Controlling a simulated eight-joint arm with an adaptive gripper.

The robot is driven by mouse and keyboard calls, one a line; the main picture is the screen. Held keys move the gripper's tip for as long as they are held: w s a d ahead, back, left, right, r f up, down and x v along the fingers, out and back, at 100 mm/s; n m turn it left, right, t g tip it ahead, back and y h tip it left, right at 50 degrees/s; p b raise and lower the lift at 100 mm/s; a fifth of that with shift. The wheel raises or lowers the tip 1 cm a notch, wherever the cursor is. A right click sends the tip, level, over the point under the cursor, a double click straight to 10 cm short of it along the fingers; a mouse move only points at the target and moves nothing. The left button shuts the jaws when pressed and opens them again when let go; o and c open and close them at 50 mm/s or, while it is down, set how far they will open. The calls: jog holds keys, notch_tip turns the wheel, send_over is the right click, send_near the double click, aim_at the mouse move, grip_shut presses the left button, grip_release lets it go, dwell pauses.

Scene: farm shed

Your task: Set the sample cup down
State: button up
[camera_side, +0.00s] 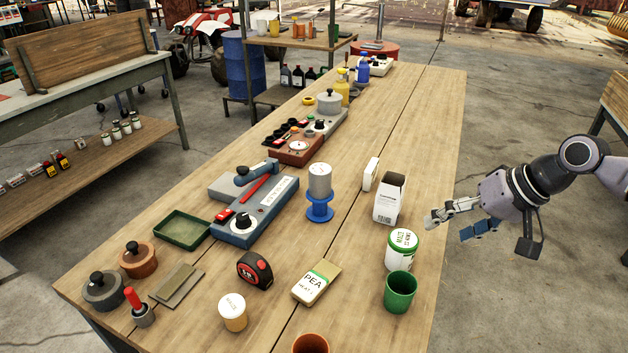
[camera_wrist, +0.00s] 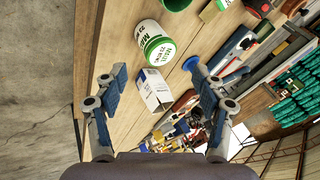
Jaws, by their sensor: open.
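No object is clearly marked as the sample cup. A grey cylindrical cup (camera_side: 319,178) stands upright on a blue spool-shaped stand (camera_side: 320,209) mid-table, and I cannot tell if it is the sample cup. A green cup (camera_side: 399,292) stands upright near the right edge. My gripper (camera_side: 452,226) is open and empty, just off the table's right edge beside the white carton and the maize tin. In the wrist view, my gripper (camera_wrist: 156,74) has its fingers spread wide, with the white carton (camera_wrist: 155,91) and maize tin (camera_wrist: 152,42) showing beyond, apart from the fingers.
The white carton (camera_side: 389,199) and maize tin (camera_side: 402,250) stand near the table's right edge. A seed packet (camera_side: 316,283), tape measure (camera_side: 255,270), small white-lidded jar (camera_side: 233,312), green tray (camera_side: 182,230) and blue device (camera_side: 257,216) lie to the left. The far right tabletop (camera_side: 425,120) is clear.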

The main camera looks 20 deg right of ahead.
jog(key=w+a+f+m+g+y, duration=0.1)
jog(key=w+a+m+g+y, duration=0.2)
jog(key=a, duration=0.5)
jog(key=w+a+f+m+y, duration=0.1)
jog(key=w+a+m+y, duration=0.15)
jog(key=w+a, duration=0.35)
jog(key=m+g+y, duration=0.5)
jog(key=m, duration=0.1)
send_near(236, 303)
jog(key=shift+w+a+r+h, duration=0.1)
jog(key=shift+a+r+h, duration=0.2)
jog(key=shift+a, duration=0.1)
jog(key=x, duration=1)
jog(key=shift+a+f, duration=0.2)
jog(key=shift+f, duration=0.1)
jog(key=c, duration=1.4)
